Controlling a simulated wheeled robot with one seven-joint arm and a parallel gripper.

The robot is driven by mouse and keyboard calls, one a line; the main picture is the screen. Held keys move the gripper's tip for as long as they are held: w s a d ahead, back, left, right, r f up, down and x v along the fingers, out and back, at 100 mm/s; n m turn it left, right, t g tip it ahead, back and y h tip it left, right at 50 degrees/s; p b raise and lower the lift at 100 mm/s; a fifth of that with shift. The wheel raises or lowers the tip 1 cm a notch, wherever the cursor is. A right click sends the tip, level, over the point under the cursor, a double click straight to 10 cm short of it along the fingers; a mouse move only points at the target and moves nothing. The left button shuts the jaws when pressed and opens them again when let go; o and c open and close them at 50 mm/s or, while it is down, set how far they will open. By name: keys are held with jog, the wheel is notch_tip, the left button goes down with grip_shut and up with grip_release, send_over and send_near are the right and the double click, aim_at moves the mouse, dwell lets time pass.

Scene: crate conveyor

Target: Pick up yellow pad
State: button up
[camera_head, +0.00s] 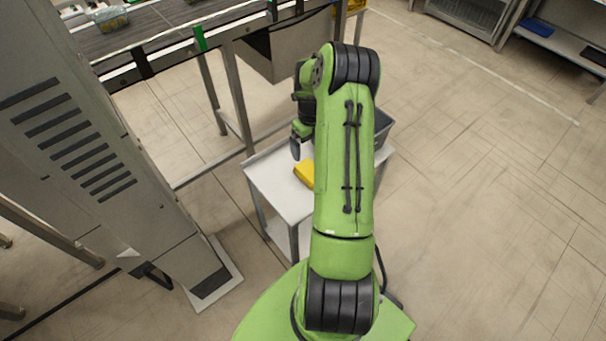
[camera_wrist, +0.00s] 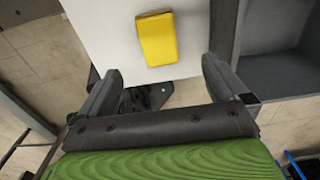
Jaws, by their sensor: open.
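The yellow pad (camera_head: 305,173) lies flat on a small white table (camera_head: 283,208), partly hidden behind my arm in the head view. In the wrist view the whole pad (camera_wrist: 157,39) shows on the white top (camera_wrist: 112,47), beyond my fingertips and roughly centred between them. My gripper (camera_wrist: 161,80) is open and empty, with one finger on each side. In the head view my gripper (camera_head: 298,147) is above the table, at the far side of the pad, and only partly visible.
A grey bin (camera_head: 383,127) stands on the table beside the pad; it also shows in the wrist view (camera_wrist: 275,70). A conveyor (camera_head: 165,28) runs along the back left. A grey cabinet (camera_head: 100,150) stands at left. The floor at right is clear.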

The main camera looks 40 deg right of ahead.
aim_at(308, 168)
jog(key=f+b, duration=0.1)
jog(key=f, duration=0.5)
jog(key=f+b, duration=0.2)
jog(key=f, duration=0.4)
jog(key=shift+w+a+f, duration=0.1)
jog(key=shift+a+f, duration=0.1)
jog(key=shift+r, duration=0.1)
jog(key=shift+c, duration=0.5)
jog(key=c, duration=1)
notch_tip(308, 168, up, 10)
jog(key=p, duration=0.2)
jog(key=shift+p, duration=0.3)
